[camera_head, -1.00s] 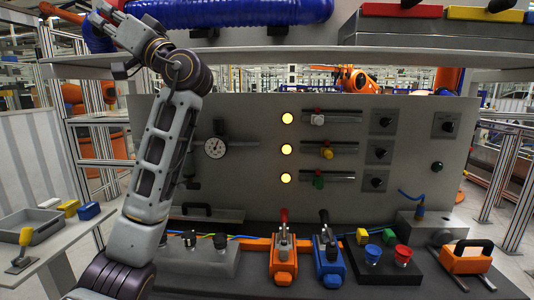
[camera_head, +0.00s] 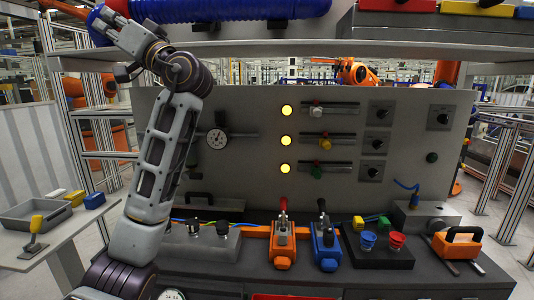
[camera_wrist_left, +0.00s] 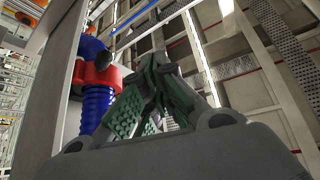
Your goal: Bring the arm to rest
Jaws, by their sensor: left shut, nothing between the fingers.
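My left arm rises from the bottom left of the head view, in front of the grey panel (camera_head: 250,130). My left gripper (camera_head: 101,18) is at the top left, up by the shelf's left end and beside the blue corrugated hose (camera_head: 230,10). In the left wrist view its green-padded fingers (camera_wrist_left: 155,75) meet at the tips with nothing between them. The blue hose with a red collar (camera_wrist_left: 97,78) shows left of the fingers there. My right gripper is not in view.
A shelf (camera_head: 300,46) spans the top. On the bench stand an orange toggle clamp (camera_head: 283,245), a blue one (camera_head: 327,247) and a black button box (camera_head: 378,252). A side table with a grey tray (camera_head: 35,213) is at left. Lit yellow lamps (camera_head: 286,140) are on the panel.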

